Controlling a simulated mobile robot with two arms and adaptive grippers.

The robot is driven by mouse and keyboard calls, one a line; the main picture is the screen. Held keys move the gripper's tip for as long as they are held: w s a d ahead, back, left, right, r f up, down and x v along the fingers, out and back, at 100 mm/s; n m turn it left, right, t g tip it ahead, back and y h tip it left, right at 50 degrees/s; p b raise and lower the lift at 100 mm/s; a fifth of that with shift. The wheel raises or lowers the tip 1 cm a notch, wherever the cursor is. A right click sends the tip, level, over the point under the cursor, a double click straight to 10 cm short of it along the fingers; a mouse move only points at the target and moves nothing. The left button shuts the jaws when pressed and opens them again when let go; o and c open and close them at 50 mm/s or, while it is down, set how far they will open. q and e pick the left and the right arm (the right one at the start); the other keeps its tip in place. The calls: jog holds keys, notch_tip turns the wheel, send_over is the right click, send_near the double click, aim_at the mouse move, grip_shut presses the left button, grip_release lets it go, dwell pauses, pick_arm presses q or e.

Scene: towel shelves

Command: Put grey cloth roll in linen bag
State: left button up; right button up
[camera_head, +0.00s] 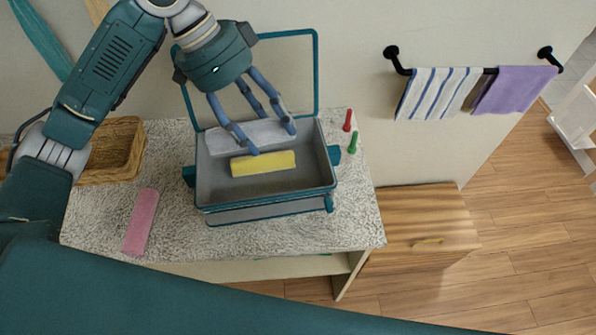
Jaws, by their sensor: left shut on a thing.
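The linen bag (265,211) is a grey, box-shaped container with teal edges, standing open on the speckled counter, its teal-framed lid raised at the back. The grey cloth roll (219,143) lies crosswise along the back of the bag's opening. My left gripper (272,138) reaches down from above, its blue fingers shut on this roll. I cannot tell whether the roll touches the bag's floor. A yellow roll (263,163) lies inside the bag, just in front of the grey roll. My right gripper is not in view.
A pink roll (141,222) lies on the counter (185,226) left of the bag. A wicker basket (112,150) stands behind it. Small red (348,120) and green (352,143) items stand right of the bag. Striped (437,93) and purple (514,90) towels hang on a wall rail.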

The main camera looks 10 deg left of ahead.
pick_arm(q)
jog(key=shift+d+f+m, duration=0.4)
jog(key=shift+d, duration=0.4)
jog(key=f+p, duration=0.1)
jog(key=f, duration=1.2)
jog(key=shift+a+f+p, duration=0.2)
jog(key=shift+f+p, duration=0.15)
jog(key=shift+f, duration=0.95)
jog(key=shift+f+p, duration=0.3)
jog(key=shift+f, duration=1.45)
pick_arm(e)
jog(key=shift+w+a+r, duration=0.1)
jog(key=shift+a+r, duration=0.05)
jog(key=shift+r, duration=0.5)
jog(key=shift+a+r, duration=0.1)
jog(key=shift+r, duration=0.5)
pick_arm(q)
jog(key=shift+f, duration=0.1)
jog(key=o, duration=0.9)
jog(key=shift+c, duration=0.2)
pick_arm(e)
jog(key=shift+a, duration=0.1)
